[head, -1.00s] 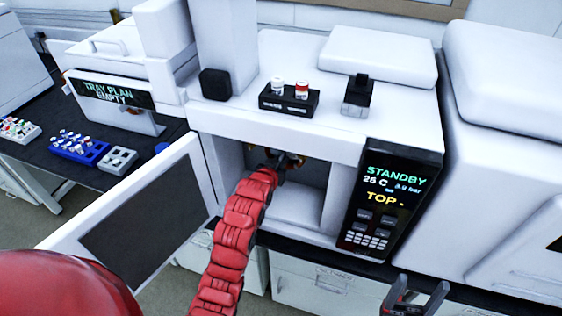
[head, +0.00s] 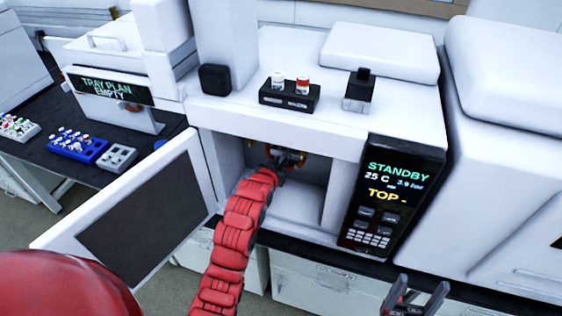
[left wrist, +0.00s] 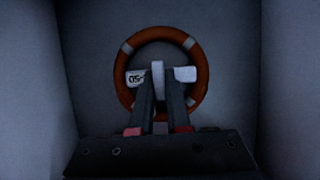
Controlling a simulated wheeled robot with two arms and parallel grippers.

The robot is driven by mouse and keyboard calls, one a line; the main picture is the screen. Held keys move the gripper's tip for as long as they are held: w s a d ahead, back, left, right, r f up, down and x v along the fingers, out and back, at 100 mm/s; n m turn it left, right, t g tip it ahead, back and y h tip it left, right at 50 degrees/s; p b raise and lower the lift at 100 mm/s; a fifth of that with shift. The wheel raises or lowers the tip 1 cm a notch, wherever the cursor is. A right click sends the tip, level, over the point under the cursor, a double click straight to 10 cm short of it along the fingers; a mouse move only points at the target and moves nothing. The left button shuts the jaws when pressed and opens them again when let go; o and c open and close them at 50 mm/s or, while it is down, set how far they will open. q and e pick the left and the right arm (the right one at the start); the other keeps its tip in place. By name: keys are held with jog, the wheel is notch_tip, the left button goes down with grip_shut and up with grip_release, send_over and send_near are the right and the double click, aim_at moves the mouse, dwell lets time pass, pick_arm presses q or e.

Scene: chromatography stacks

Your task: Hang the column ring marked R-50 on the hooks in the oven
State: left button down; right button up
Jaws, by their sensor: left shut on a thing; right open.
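The column ring (left wrist: 202,85) is an orange-brown hoop with pale clips, upright in front of the oven's back wall in the left wrist view. In the head view my red left arm reaches into the open oven (head: 299,202), and part of the ring (head: 292,156) shows past my wrist. I cannot make out the hooks, or whether the ring touches them. My right gripper (head: 414,292) is open and empty, outside the oven at lower right.
The oven door (head: 140,215) stands open to the left. The control panel (head: 385,200) at the oven's right reads STANDBY, 25 C and TOP. A black holder (head: 289,99) with two vials sits on top. Vial racks (head: 78,148) stand on the left bench.

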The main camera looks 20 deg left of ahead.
pick_arm(q)
jog(key=c, duration=0.8)
grip_release()
jog(key=shift+s, duration=0.1)
jog(key=s, duration=0.9)
jog(key=shift+s+a, duration=0.2)
jog(key=shift+s, duration=0.2)
jog(key=s+p, duration=0.7)
jog(key=s, duration=0.7)
jog(key=shift+a, duration=0.25)
